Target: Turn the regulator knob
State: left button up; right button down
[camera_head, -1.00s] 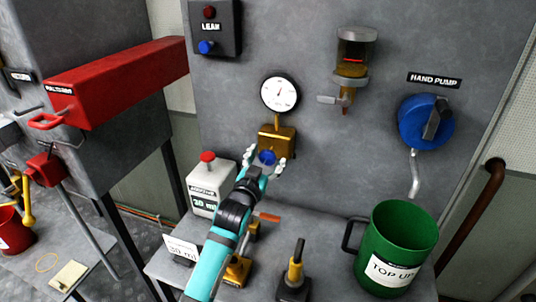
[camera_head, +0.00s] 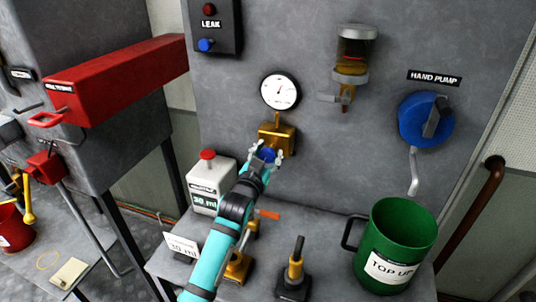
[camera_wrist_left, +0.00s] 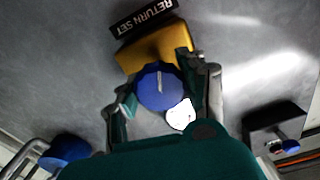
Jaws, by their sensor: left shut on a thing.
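The blue regulator knob (camera_head: 267,155) sits on the front of the brass regulator block (camera_head: 278,137) on the grey panel, below a round white pressure gauge (camera_head: 280,92). My left gripper (camera_head: 267,154) reaches up from below with its fingers on both sides of the knob and is shut on it. In the left wrist view the knob (camera_wrist_left: 160,86) shows a pale line on its face and lies between the fingers. My right gripper is not in view.
A white additive bottle (camera_head: 209,187) with a red top stands left of my arm. A green "TOP UP" bucket (camera_head: 394,245) and a blue hand pump (camera_head: 425,122) are to the right. A sight glass (camera_head: 352,55) hangs on the panel. A brass valve with a black handle (camera_head: 295,270) stands below.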

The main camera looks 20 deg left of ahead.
pick_arm(q)
jog(key=shift+m, duration=0.3)
jog(key=shift+m+p, duration=0.75)
jog(key=shift+m, duration=0.45)
jog(key=m+p, duration=0.1)
jog(key=m, duration=0.3)
jog(key=shift+m, duration=0.3)
jog(key=m+p, duration=0.2)
jog(key=m, duration=0.3)
jog(key=shift+f+m+p, duration=0.1)
jog(key=shift+m+p, duration=0.3)
jog(key=shift+m, duration=2)
jog(key=o, duration=1.2)
